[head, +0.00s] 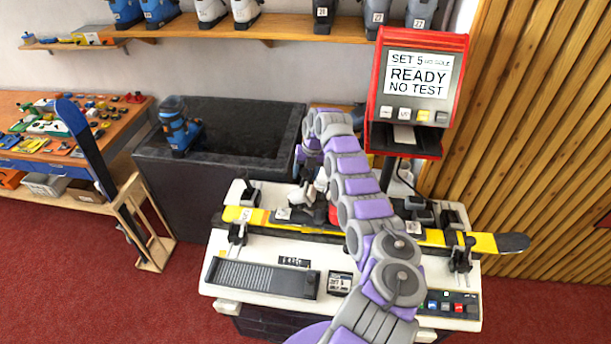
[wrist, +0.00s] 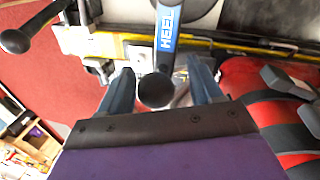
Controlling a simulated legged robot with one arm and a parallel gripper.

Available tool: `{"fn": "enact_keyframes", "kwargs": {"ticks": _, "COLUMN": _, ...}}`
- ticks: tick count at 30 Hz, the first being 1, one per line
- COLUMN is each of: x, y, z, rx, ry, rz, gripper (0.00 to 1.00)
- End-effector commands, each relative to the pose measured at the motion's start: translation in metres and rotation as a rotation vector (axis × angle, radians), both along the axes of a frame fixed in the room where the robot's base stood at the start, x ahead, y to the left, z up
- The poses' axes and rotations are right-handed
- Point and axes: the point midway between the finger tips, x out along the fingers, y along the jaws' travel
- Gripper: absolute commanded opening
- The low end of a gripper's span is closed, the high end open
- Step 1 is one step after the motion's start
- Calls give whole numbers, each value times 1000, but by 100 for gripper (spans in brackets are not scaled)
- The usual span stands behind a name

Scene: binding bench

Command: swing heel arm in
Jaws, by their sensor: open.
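The heel arm (wrist: 167,35) shows in the wrist view as a bar with a blue strip reading HEEL, ending in a round black knob (wrist: 156,91). My gripper (wrist: 162,92) is open, with one blue-grey finger on each side of the knob. The knob appears between the fingers; I cannot tell whether either finger touches it. In the head view my gripper hangs over the white bench (head: 225,275), largely hidden by my own arm. A yellow and black ski (head: 486,243) lies across the bench.
A red rounded part with dark bands (wrist: 262,100) is close on the right in the wrist view. Another black knob (wrist: 15,41) is at the far left. A red-framed display (head: 418,85) reading READY NO TEST stands behind the bench. A blue boot (head: 178,130) sits on the dark box.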

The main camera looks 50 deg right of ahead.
Motion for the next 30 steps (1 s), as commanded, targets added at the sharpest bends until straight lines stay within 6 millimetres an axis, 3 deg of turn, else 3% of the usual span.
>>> {"fn": "enact_keyframes", "kwargs": {"ticks": 9, "x": -6, "y": -17, "z": 60, "rx": 1, "ry": -3, "rz": 0, "gripper": 64}}
{"fn": "enact_keyframes", "kwargs": {"ticks": 15, "x": -10, "y": -22, "z": 90, "rx": 6, "ry": -1, "rz": 1, "gripper": 64}}
{"fn": "enact_keyframes", "kwargs": {"ticks": 28, "x": -12, "y": -21, "z": 99, "rx": 6, "ry": -1, "rz": 1, "gripper": 64}}
{"fn": "enact_keyframes", "kwargs": {"ticks": 30, "x": -11, "y": -21, "z": 99, "rx": 6, "ry": 0, "rz": -1, "gripper": 58}}
